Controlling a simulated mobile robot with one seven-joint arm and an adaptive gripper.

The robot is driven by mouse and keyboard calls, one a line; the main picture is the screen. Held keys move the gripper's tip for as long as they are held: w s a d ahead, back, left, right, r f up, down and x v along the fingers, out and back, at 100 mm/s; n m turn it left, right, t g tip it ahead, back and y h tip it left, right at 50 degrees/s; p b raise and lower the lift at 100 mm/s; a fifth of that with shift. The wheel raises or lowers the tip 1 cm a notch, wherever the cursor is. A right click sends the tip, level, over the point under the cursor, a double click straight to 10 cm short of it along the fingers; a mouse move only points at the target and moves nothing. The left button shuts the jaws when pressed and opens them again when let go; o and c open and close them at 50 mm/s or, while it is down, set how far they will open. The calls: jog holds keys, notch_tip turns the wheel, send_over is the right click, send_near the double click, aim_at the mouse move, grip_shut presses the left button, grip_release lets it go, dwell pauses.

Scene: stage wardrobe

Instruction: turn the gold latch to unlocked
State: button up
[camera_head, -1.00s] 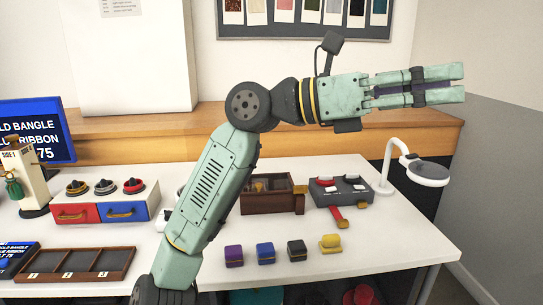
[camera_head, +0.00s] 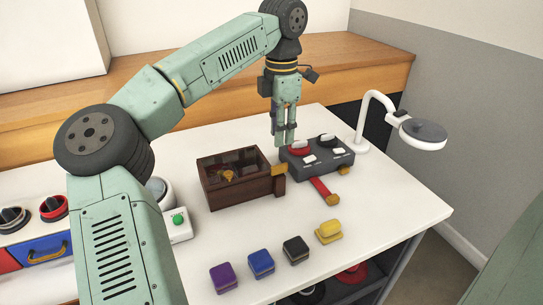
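A dark wooden box (camera_head: 209,183) with a glass lid stands on the white table, and something gold shows inside it. A small gold piece (camera_head: 279,170), which looks like the latch, sits at the box's right side, above a brown block. My gripper (camera_head: 284,142) points straight down behind and above this gold piece, close to the grey switch panel's left end. Its fingers look close together and I see nothing held. From this angle I cannot tell how far apart the fingertips are, or whether they touch anything.
The grey panel (camera_head: 325,163) carries red and black knobs and white switches. A red lever (camera_head: 320,188) with a gold end sticks out in front. Purple, blue, black and yellow blocks line the front. A white lamp (camera_head: 423,143) stands right. The table between box and blocks is clear.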

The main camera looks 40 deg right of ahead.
aim_at(280, 165)
notch_tip(280, 165, down, 9)
jog(key=shift+f+p, duration=0.15)
jog(key=shift+p, duration=0.35)
grip_shut()
jog(key=shift+s, duration=0.1)
